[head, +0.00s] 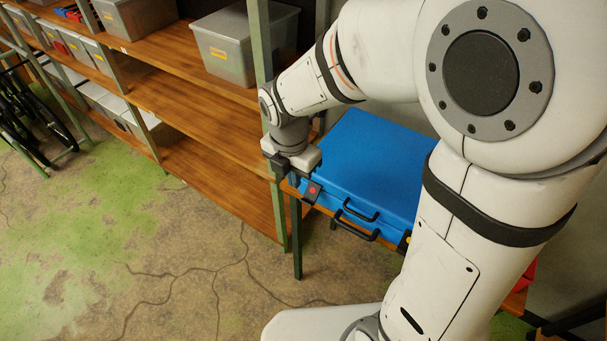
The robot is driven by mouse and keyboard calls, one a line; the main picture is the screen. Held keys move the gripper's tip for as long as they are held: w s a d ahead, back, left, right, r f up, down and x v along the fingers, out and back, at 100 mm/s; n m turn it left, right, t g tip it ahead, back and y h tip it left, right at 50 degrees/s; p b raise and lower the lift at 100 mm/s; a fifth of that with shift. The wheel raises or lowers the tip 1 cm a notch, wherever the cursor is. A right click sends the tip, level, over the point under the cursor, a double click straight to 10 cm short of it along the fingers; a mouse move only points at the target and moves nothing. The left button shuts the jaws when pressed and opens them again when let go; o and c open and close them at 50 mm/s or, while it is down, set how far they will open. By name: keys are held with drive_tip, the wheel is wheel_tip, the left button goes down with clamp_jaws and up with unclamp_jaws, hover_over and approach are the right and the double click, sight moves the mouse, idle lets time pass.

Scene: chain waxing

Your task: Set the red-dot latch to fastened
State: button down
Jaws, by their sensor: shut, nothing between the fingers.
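A closed blue case (372,165) lies on a small wooden bench, with a black handle on its front side. The red-dot latch (312,191), a black piece with a red mark, is at the left end of the case's front. Whether it is fastened or open I cannot tell. My gripper (293,174) is shut and empty at the case's left front corner, just left of and behind the latch in the picture. Its fingertips are small and partly hidden, and I cannot tell whether they touch the latch or the case.
A second latch with a yellow mark (404,241) is at the front's right end, partly hidden by my arm. A wooden shelf rack (185,105) with grey bins (245,43) stands close at left. The cracked floor (140,270) in front is clear.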

drive_tip(key=shift+w+a, duration=0.1)
idle(0.3)
approach(303, 199)
drive_tip(key=s+a+f, duration=0.1)
drive_tip(key=s+f, duration=0.3)
drive_tip(key=s, duration=0.1)
drive_tip(key=shift+w+d+f+p, duration=0.3)
drive_tip(key=shift+w+f, duration=0.2)
drive_tip(key=shift+w, duration=0.25)
drive_tip(key=shift+w+d+f+p, duration=0.15)
drive_tip(key=shift+w+d+f, duration=0.15)
drive_tip(key=shift+w+f, duration=0.35)
drive_tip(key=shift+r, duration=0.1)
drive_tip(key=shift+w, duration=0.1)
